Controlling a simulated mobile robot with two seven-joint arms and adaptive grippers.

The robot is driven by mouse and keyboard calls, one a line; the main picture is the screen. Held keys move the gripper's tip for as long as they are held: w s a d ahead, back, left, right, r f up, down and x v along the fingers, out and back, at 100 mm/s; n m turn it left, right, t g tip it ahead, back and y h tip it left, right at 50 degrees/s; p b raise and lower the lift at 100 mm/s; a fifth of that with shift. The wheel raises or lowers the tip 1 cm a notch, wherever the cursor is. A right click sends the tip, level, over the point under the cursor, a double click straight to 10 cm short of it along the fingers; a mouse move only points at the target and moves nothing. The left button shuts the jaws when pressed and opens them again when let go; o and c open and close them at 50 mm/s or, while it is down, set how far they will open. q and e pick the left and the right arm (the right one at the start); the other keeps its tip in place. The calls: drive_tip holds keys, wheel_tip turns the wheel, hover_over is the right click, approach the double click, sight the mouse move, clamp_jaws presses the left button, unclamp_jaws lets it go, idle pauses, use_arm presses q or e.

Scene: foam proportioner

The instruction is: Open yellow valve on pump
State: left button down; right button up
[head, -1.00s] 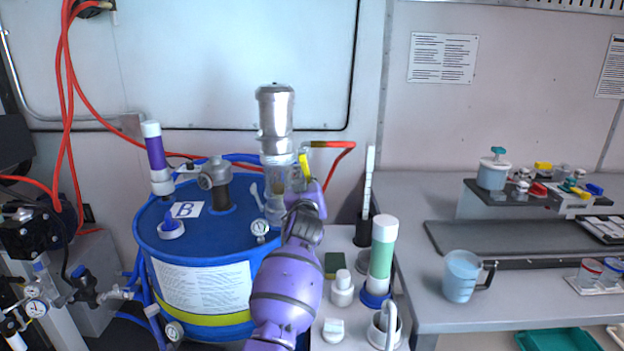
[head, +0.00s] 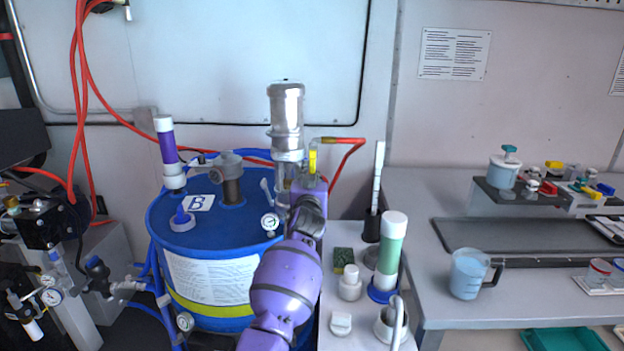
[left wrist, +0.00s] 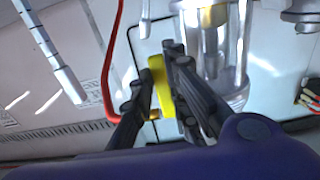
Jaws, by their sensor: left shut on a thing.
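The pump (head: 287,108) is a silver cylinder with a clear lower part, standing at the blue drum's right side. Its yellow valve handle (head: 312,160) sits just right of the pump, by a red hose fitting, and looks about upright. My left gripper (head: 310,178) reaches up to it from below. In the left wrist view, the yellow valve handle (left wrist: 162,88) is between the dark fingers of the left gripper (left wrist: 160,82), which are shut on it. The gripper hides the handle's lower part in the head view. My right gripper is not in view.
The blue drum (head: 215,215) marked B stands behind and left of my arm. A green-and-white tube (head: 391,250), a white bottle (head: 350,283) and a sponge (head: 343,259) crowd the narrow shelf to the right. A measuring jug (head: 467,274) stands on the grey bench.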

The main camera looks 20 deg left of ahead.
use_arm(q)
drive_tip(key=c, duration=1.7)
unclamp_jaws()
drive_tip(key=v, duration=1.2)
